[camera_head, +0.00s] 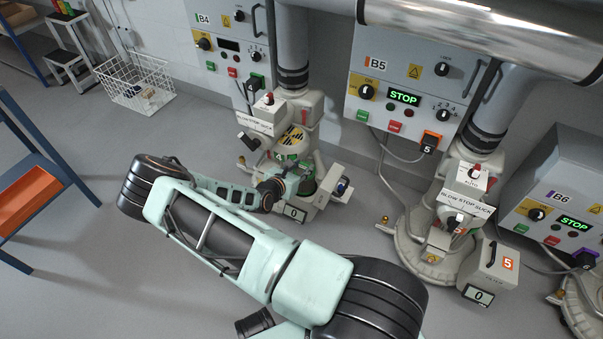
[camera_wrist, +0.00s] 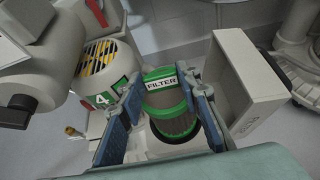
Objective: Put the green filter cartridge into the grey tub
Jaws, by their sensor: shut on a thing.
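The green filter cartridge (camera_wrist: 164,101) has green bands, a mesh body and a "FILTER" label in the wrist view. My gripper (camera_wrist: 163,94) is shut on it, with one blue finger on each side. The cartridge is at the light-coloured housing of blower 4; its lower end is near a dark opening, and I cannot tell how far inside it is. In the head view my gripper (camera_head: 291,182) is at the same blower, with a bit of the green cartridge (camera_head: 308,181) showing beside it. I cannot make out a grey tub in either view.
A raised grey panel (camera_wrist: 240,84) stands close to the right of the cartridge, and blower 4's yellow-striped body (camera_wrist: 102,62) is close on the left. Blower 5 (camera_head: 437,235) stands to the right. A wire basket (camera_head: 137,84) and an orange-shelved rack (camera_head: 27,190) are left. Floor between is clear.

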